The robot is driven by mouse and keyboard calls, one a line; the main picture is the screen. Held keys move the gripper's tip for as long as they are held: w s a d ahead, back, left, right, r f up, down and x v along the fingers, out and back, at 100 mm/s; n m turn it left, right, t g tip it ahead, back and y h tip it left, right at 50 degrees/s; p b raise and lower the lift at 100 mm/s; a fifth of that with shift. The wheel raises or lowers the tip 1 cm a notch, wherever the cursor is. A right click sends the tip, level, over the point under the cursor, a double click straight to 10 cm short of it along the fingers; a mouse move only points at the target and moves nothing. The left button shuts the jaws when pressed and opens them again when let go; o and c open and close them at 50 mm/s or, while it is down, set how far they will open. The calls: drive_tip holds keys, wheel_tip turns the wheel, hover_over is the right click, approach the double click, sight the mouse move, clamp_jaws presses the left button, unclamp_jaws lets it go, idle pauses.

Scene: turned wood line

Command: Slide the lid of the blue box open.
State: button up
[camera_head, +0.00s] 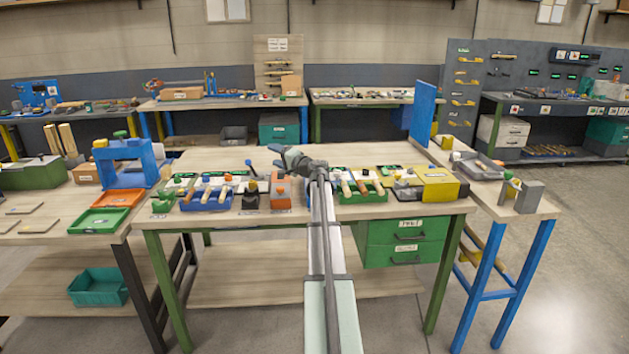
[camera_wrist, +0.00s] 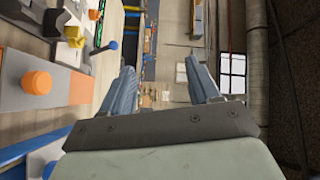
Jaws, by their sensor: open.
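My gripper (camera_head: 285,154) is open and empty above the back of the middle workbench. In the wrist view its two fingers (camera_wrist: 160,66) are spread with nothing between them. No lidded blue box shows clearly. In the wrist view a blue edge (camera_wrist: 22,150) lies at the lower left, by a round blue piece cut off by the frame; I cannot tell if these belong to the box.
An orange block with a knob (camera_head: 280,192) stands in front of my gripper; its knob (camera_wrist: 37,82) shows in the wrist view. A blue-knobbed lever (camera_head: 251,165) stands to the left. A yellow box (camera_head: 437,184) is at the bench's right end. The bench's back strip is mostly clear.

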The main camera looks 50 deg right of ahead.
drive_tip(key=w+r+n+g, duration=0.4)
drive_tip(key=w+n+g, duration=0.15)
drive_tip(key=w, duration=0.35)
drive_tip(key=shift+s+d+f+m+g+h, duration=0.95)
drive_tip(key=shift+s+d+f+m+g, duration=0.45)
drive_tip(key=shift+s+d+m+g, duration=1.15)
drive_tip(key=shift+s+d+f+m+g+h, duration=0.95)
drive_tip(key=shift+s+d+f+m+g, duration=0.55)
drive_tip(key=shift+s+d+g, duration=1.95)
drive_tip(key=shift+g, duration=0.35)
drive_tip(key=x, duration=0.8)
drive_tip(key=s+x, duration=0.1)
drive_tip(key=x, duration=0.3)
drive_tip(key=shift+a+f, duration=0.2)
drive_tip(key=shift+f, duration=0.3)
clamp_jaws()
